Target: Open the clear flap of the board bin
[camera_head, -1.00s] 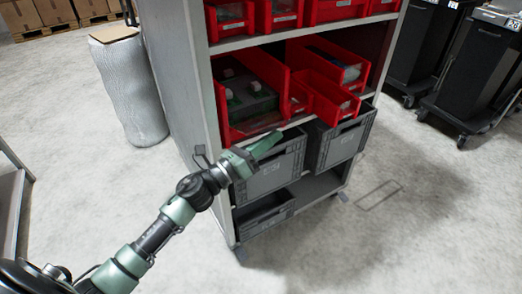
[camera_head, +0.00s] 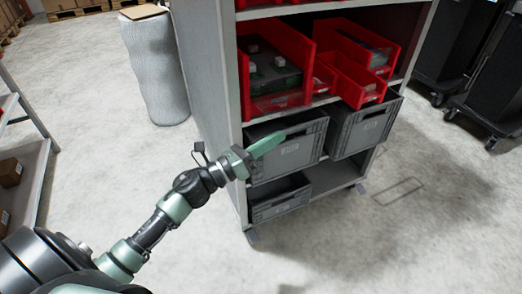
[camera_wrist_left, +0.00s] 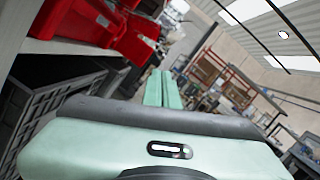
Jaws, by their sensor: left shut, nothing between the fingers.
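The board bin (camera_head: 245,82) is a red bin on the rack's middle shelf at the left, with dark green boards (camera_head: 268,72) inside. A clear flap (camera_head: 277,102) shows faintly at its low front; I cannot tell its exact angle. My left gripper (camera_head: 282,135) is shut and empty. In the head view its green fingers overlap the upper part of a grey crate, just below the board bin, apart from the flap. In the left wrist view the closed fingers (camera_wrist_left: 161,88) point away, with red bins (camera_wrist_left: 128,38) at upper left. My right gripper is not in view.
Other red bins (camera_head: 358,85) stand right of the board bin. Grey crates (camera_head: 295,155) (camera_head: 362,128) sit on the shelf below, and another (camera_head: 280,200) at the bottom. The rack's side panel (camera_head: 205,75) stands left of the bins. Floor in front is clear.

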